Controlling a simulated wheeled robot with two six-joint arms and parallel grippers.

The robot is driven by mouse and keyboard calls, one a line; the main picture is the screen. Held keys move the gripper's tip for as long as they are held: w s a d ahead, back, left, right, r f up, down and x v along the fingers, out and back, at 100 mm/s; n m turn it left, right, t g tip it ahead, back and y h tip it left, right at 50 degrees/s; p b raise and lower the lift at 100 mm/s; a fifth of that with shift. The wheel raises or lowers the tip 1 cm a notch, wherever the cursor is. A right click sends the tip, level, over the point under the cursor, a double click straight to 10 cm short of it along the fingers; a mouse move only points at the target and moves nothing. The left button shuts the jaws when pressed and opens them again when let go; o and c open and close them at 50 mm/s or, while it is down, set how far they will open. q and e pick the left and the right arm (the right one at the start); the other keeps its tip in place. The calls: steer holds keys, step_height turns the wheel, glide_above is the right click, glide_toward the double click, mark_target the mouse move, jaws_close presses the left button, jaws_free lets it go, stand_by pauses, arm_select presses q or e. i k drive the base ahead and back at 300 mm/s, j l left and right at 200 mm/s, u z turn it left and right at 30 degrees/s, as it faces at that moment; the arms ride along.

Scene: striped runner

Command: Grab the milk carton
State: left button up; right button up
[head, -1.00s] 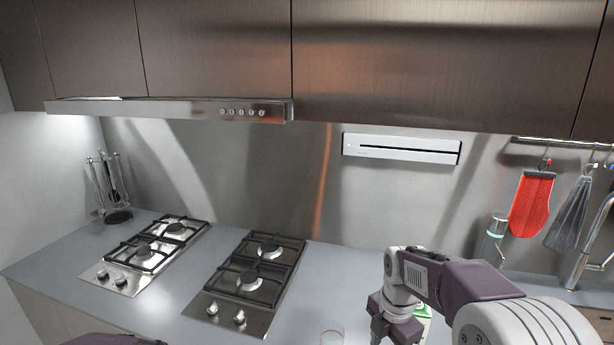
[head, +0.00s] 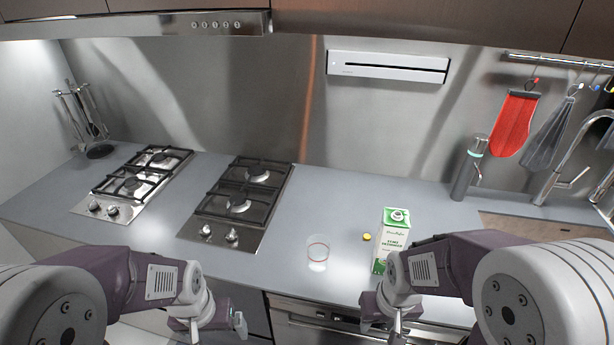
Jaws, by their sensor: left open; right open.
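The milk carton (head: 391,239) is white with a green top and green print. It stands upright on the grey counter, right of the middle of the head view. My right gripper (head: 398,334) is open and empty, in front of and below the carton, and my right arm overlaps the carton's lower edge. My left gripper (head: 215,335) is open and empty in front of the counter, well to the left of the carton.
A clear glass (head: 318,253) and a small yellow object (head: 367,237) stand left of the carton. Two gas hobs (head: 240,200) (head: 136,184) are further left. A grey bottle (head: 467,170) stands behind on the right, near the sink (head: 530,228) and faucet (head: 571,160).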

mark_target(393, 232)
steer(key=z, duration=0.95)
steer(key=i+l, duration=0.1)
steer(key=l, duration=0.25)
steer(key=i+l, duration=0.1)
steer(key=l, duration=0.25)
steer(key=i+l, duration=0.1)
steer(key=l, duration=0.25)
steer(key=i+l, duration=0.1)
steer(key=l, duration=0.2)
